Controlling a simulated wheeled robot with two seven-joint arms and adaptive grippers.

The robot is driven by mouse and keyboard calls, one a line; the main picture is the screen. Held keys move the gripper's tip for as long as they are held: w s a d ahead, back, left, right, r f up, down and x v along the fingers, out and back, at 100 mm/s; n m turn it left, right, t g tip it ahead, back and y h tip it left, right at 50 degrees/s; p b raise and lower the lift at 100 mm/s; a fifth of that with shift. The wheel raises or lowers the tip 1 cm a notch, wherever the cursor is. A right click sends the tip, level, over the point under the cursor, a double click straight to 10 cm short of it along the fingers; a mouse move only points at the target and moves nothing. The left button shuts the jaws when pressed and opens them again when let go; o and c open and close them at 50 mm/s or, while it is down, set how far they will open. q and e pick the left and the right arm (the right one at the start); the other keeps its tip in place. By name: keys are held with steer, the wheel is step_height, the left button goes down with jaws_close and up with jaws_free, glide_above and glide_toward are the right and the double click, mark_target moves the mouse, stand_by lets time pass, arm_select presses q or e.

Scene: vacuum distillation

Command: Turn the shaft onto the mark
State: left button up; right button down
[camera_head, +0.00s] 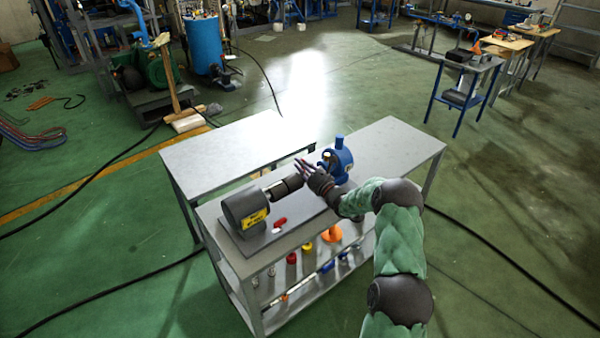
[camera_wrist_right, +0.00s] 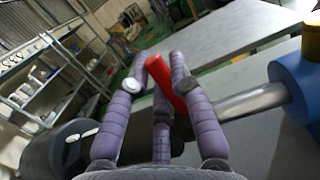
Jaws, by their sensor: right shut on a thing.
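A dark grey motor (camera_head: 245,209) with a yellow label sits on a plate at the bench's near left end. A blue pump (camera_head: 338,160) stands to its right. The shaft line (camera_head: 270,192) runs between them. In the right wrist view the bright shaft (camera_wrist_right: 250,101) leads to the blue pump body (camera_wrist_right: 297,82). My right gripper (camera_head: 303,167) is over the shaft line beside the pump. In the wrist view its purple fingers (camera_wrist_right: 160,70) are closed around a red bar (camera_wrist_right: 167,86), which stands up at a tilt. The mark is not discernible. My left gripper is out of view.
A small red and white item (camera_head: 279,224) lies on the plate in front of the motor. A bare grey table (camera_head: 230,146) adjoins behind. The lower shelf holds small coloured parts, including an orange one (camera_head: 331,235). The right bench top (camera_head: 390,145) is clear.

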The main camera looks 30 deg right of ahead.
steer(key=shift+s+t+b, duration=0.3)
steer(key=shift+t+b, duration=0.2)
steer(key=shift+b, duration=0.25)
steer(key=c, duration=1.1)
jaws_free()
steer(key=shift+s, duration=0.1)
steer(key=v, duration=1.1)
steer(key=shift+s, duration=0.4)
steer(key=shift+d+f, duration=0.15)
